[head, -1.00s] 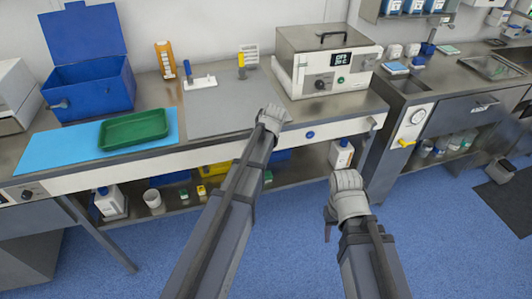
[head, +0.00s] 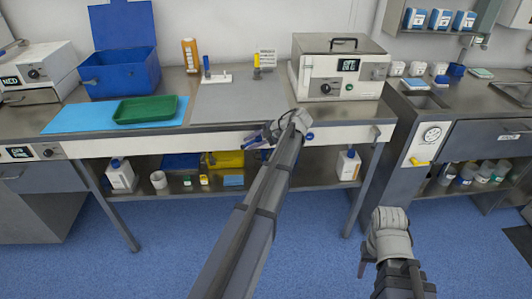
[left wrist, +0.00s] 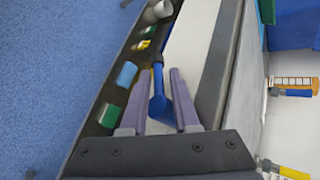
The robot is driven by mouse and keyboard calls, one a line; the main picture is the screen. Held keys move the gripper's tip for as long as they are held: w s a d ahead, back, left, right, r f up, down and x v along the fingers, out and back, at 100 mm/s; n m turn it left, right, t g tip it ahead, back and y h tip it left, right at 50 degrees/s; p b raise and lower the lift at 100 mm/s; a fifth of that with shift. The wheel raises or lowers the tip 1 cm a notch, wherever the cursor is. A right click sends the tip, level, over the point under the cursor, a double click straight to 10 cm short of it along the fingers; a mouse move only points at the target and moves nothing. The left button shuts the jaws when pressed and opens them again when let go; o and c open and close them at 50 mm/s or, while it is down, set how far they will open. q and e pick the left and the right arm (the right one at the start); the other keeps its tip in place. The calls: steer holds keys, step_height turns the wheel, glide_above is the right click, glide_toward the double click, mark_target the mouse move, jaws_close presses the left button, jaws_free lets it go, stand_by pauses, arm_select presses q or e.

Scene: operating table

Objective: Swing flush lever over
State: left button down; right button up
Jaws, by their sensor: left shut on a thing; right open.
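My left gripper (head: 256,138) is at the white front rail of the bench, its fingers pointing left. In the left wrist view, its two purple fingers (left wrist: 160,74) stand on either side of a narrow blue lever-like piece (left wrist: 160,108), which it is shut on. The hand hides most of this piece in the head view. I cannot tell for sure that it is the flush lever. A yellow lever (head: 420,162) sits on the sink cabinet front at right, untouched. My right gripper (head: 388,216) is open and empty over the floor, away from the bench.
A green tray (head: 146,109) lies on a blue mat (head: 75,122) beside a blue box (head: 120,74). The grey mat (head: 237,103) is clear.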

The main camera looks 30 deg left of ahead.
arm_select(q)
steer(key=shift+w+d+f+y+b, duration=0.15)
steer(key=shift+w+f+y+b, duration=0.2)
steer(key=shift+b, duration=0.35)
steer(key=shift+s+r+m+g+y+b, duration=0.15)
steer(key=shift+r+m+g+y+b, duration=0.25)
steer(key=shift+y+b, duration=0.5)
steer(key=shift+r+g+y+b, duration=0.2)
steer(key=shift+g+y+b, duration=0.1)
steer(key=shift+b, duration=0.3)
steer(key=c, duration=0.9)
jaws_free()
steer(key=shift+s+r, duration=0.1)
